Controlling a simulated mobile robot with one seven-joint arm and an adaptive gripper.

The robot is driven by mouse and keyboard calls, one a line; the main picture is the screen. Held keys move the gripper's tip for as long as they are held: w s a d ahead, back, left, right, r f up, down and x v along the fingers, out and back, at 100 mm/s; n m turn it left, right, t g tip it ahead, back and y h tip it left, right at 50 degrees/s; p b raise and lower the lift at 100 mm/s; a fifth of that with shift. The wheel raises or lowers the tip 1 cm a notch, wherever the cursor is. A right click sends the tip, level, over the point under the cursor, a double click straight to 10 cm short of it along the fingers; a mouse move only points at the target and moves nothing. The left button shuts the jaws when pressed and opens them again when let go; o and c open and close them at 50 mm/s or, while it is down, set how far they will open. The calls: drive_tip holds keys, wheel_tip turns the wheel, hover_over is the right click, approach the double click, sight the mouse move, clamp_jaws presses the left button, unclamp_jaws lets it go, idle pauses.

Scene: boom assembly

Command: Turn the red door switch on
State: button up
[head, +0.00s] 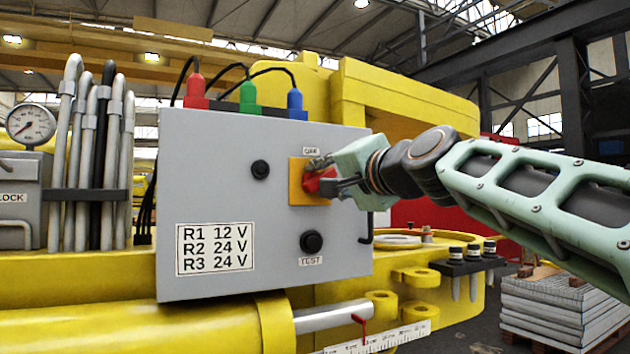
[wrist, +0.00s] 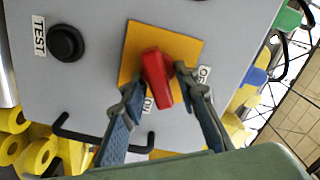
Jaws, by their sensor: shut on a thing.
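The red door switch (wrist: 157,79) is a rotary knob on a yellow square plate (wrist: 185,46), on the front of a grey control box. In the wrist view it sits between the two fingers of my gripper (wrist: 156,90), which is shut on it. The knob lies roughly lengthwise between the fingers in that view. Labels beside the plate are partly hidden by the fingers; one appears to end in "ON". In the head view my gripper (head: 327,180) reaches the switch (head: 312,184) from the right and covers part of it. An "OFF"-like label shows above the plate.
The grey box (head: 215,180) has a black TEST button (head: 311,242) below the switch and a small black knob (head: 260,169) to its left. A black handle (head: 368,228) is on its right edge. Red, green and blue plugs (head: 247,96) stand on top. Grey hoses (head: 87,160) stand left.

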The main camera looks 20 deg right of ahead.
drive_tip(key=m, duration=0.6)
drive_tip(key=shift+f, duration=0.3)
idle(0.4)
drive_tip(key=o, duration=0.8)
drive_tip(key=shift+c, duration=0.2)
drive_tip(key=s, duration=1.2)
drive_tip(key=shift+d, duration=0.25)
